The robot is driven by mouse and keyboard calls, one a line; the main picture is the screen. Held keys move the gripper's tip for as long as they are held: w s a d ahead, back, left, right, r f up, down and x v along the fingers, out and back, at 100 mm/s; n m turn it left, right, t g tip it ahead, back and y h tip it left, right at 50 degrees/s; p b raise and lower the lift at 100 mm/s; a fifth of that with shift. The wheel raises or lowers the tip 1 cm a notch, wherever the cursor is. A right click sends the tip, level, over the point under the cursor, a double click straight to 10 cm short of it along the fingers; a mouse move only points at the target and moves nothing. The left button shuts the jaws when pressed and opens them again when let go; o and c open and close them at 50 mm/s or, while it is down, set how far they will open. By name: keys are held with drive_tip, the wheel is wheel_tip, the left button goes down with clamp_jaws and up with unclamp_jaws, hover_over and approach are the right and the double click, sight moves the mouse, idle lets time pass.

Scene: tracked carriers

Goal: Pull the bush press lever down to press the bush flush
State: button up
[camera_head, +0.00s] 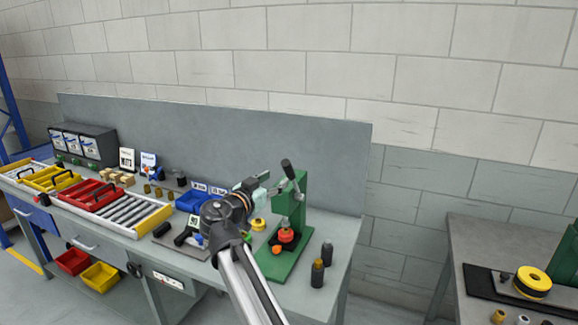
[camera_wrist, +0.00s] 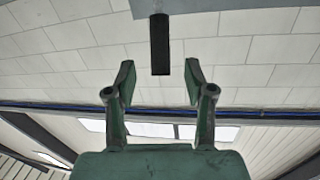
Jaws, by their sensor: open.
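The green bush press (camera_head: 299,210) stands upright at the right end of the workbench. Its lever (camera_head: 288,170) is raised and ends in a black grip near the top of the frame. An orange-red part (camera_head: 286,235) sits under the ram; whether a bush is flush there is too small to tell. My gripper (camera_head: 266,184) is just left of the lever, open and empty. In the wrist view, the black lever grip (camera_wrist: 160,44) lies beyond and between the two spread green fingertips (camera_wrist: 158,78), touching neither.
Dark cylinders (camera_head: 317,272) stand right of the press. A blue bin (camera_head: 191,201), a roller conveyor (camera_head: 128,211) and red and yellow carriers line the bench to the left. A grey back panel (camera_head: 220,135) rises behind. A second table (camera_head: 500,245) stands at right.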

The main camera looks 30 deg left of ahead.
sight(289, 178)
drive_tip(key=w+p, duration=0.2)
drive_tip(key=w, duration=0.5)
drive_tip(key=shift+w+a+r, duration=0.1)
drive_tip(key=shift+w, duration=0.6)
drive_tip(key=shift+c, duration=0.4)
clamp_jaws()
